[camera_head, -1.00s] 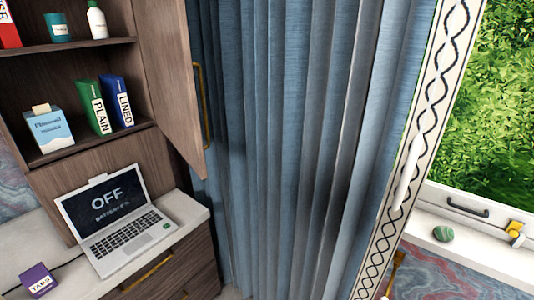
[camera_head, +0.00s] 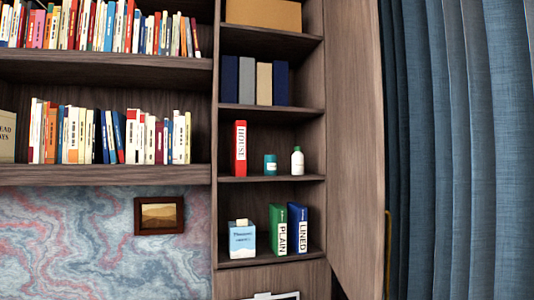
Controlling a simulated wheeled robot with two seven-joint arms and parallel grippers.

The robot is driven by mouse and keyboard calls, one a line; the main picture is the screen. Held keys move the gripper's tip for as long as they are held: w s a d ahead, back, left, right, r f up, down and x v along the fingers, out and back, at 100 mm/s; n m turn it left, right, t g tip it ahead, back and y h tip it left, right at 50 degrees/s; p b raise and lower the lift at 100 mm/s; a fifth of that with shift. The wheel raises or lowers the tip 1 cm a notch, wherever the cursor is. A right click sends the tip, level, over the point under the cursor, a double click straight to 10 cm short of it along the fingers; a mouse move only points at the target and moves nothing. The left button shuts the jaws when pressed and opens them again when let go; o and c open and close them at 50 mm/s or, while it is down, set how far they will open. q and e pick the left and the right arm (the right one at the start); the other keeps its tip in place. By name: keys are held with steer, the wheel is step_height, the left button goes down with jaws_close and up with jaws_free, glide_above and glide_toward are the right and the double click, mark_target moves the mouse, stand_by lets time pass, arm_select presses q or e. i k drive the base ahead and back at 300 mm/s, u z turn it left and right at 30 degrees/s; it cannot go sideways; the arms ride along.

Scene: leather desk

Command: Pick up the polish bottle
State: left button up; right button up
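Neither of my grippers is in view.
A red book (camera_head: 239,148) stands on the same shelf. Below are a tissue box (camera_head: 242,239), a green book (camera_head: 278,230) and a blue book (camera_head: 298,228). The open cabinet door (camera_head: 354,140) and blue curtain (camera_head: 460,150) are on the right. Bookshelves fill the upper left.

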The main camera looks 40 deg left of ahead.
mark_target(298, 158)
steer(key=u, duration=0.65)
steer(key=k, duration=0.35)
steer(key=u, duration=0.55)
steer(key=i, duration=0.5)
